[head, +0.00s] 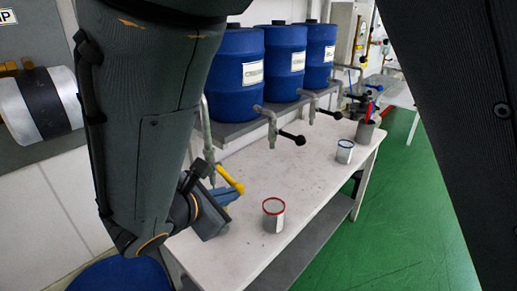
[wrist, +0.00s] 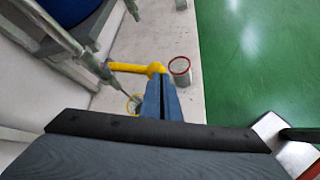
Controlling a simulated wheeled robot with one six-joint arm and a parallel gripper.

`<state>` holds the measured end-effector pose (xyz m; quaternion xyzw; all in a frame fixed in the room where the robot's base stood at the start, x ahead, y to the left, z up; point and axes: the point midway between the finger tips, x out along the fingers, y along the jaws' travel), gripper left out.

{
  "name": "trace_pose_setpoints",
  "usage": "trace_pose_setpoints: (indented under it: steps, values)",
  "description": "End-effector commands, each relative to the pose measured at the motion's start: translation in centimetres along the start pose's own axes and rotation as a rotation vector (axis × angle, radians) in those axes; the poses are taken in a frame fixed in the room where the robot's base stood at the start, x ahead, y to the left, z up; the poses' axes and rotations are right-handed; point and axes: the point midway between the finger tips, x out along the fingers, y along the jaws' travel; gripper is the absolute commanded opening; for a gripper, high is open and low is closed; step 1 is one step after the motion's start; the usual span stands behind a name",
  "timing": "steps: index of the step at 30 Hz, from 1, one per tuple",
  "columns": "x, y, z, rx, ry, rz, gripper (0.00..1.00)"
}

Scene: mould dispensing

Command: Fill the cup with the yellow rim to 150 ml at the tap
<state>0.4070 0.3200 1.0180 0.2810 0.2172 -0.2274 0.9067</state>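The cup with the yellow rim (wrist: 133,104) stands under the tap spout (wrist: 108,76) in the wrist view, partly hidden behind my fingers. I cannot make out its level. In the head view my arm hides this cup. The tap's yellow handle (head: 230,179) sticks out toward the table's front; it also shows in the wrist view (wrist: 128,67). My gripper (head: 226,192) is at the handle's outer end, with its blue fingers (wrist: 163,80) close together beside it. The fingers look shut with nothing visible between them. Whether they touch the handle is unclear.
A red-rimmed cup (head: 273,215) stands to the right of my gripper. A blue-rimmed cup (head: 345,151) and a grey holder with tools (head: 365,133) stand farther along the white table (head: 300,190). Blue drums (head: 283,62) on a shelf feed other taps with black handles (head: 292,137).

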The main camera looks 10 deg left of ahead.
Motion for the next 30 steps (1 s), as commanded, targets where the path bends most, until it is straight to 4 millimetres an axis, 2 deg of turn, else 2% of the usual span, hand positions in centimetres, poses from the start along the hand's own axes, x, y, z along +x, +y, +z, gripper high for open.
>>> trace_pose_setpoints:
  steps: [19, 30]
  values:
    - [-0.8, 0.5, 1.3, 0.001, -0.003, -0.003, 0.00]
    - [-0.8, 0.6, 1.3, 0.000, -0.002, -0.001, 0.00]
